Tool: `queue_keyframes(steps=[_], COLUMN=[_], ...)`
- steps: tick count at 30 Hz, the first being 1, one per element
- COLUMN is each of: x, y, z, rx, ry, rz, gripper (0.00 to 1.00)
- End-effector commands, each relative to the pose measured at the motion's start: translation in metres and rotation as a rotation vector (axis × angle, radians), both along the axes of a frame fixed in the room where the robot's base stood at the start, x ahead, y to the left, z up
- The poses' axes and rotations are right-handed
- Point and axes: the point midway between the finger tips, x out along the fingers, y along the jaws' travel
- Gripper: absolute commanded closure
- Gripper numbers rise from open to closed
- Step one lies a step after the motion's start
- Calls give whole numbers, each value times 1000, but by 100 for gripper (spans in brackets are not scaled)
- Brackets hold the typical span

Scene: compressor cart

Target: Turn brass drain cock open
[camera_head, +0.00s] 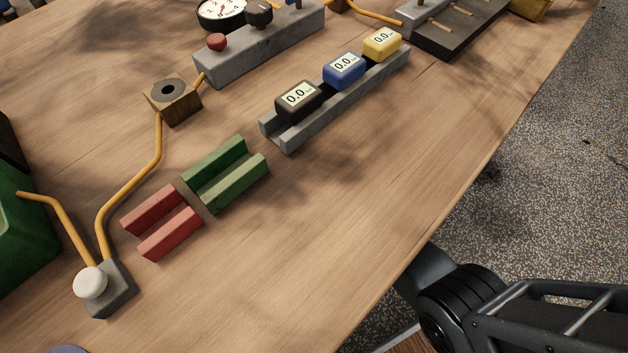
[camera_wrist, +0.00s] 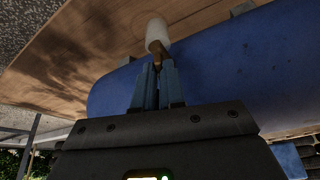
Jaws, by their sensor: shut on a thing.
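The brass drain cock (camera_wrist: 160,54) shows in the wrist view as a small brass-coloured piece between my fingertips, with a pale cylinder (camera_wrist: 157,34) just beyond it. My gripper (camera_wrist: 157,72) is shut on the brass piece, and its fingers hide most of it. A large blue rounded tank (camera_wrist: 220,68) is right behind and beside the fingers. How far the cock is turned cannot be told. The head view shows neither the cock nor my gripper; only my dark arm is at its lower right.
A wooden table (camera_head: 330,220) fills the head view. On it are a rail (camera_head: 340,110) with black, blue and yellow readout blocks, green (camera_head: 226,174) and red (camera_head: 162,222) blocks, a grey panel (camera_head: 262,48) with a red button, and a white-knobbed box (camera_head: 108,288). Speckled floor lies right.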

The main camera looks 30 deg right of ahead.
Motion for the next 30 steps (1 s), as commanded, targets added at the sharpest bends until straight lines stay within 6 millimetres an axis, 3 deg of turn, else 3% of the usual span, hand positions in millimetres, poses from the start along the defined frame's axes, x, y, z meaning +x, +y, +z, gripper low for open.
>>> queue_keyframes(steps=[12, 28, 29, 30], x=[0, 0, 0, 0], y=[-2, -2, -2, -2], z=[0, -1, -1, -1], rx=[0, -1, -1, -1], ry=[2, 3, 3, 3], rz=[179, 201, 201, 201], gripper=[100, 100, 89, 85])
